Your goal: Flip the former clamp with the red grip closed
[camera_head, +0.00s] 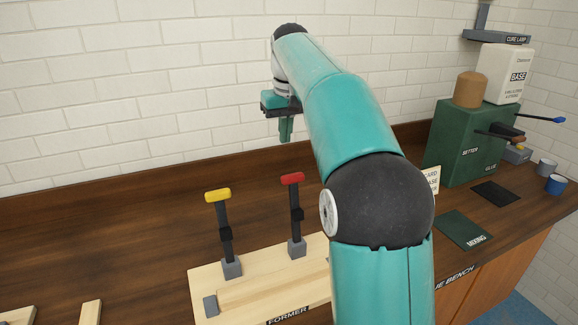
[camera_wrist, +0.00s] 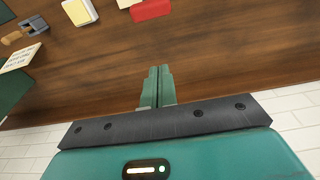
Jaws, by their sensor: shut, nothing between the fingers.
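The former clamp with the red grip (camera_head: 292,179) stands on the former board (camera_head: 205,285). Its black lever (camera_head: 297,220) is upright above a grey base block. A red piece (camera_wrist: 151,9) at the top edge of the wrist view looks like this grip, cut off by the frame. My gripper (camera_head: 286,132) is above and behind the clamp in the head view, near the wall, pointing down and apart from it. In the wrist view the fingers (camera_wrist: 160,72) are together with nothing between them. Part of the former board is hidden behind my arm.
A second clamp with a yellow grip (camera_head: 218,195) stands upright left of the red one. The green setter box (camera_head: 465,150), a lettered card (camera_head: 432,181) and a mixing mat (camera_head: 464,230) are at the right.

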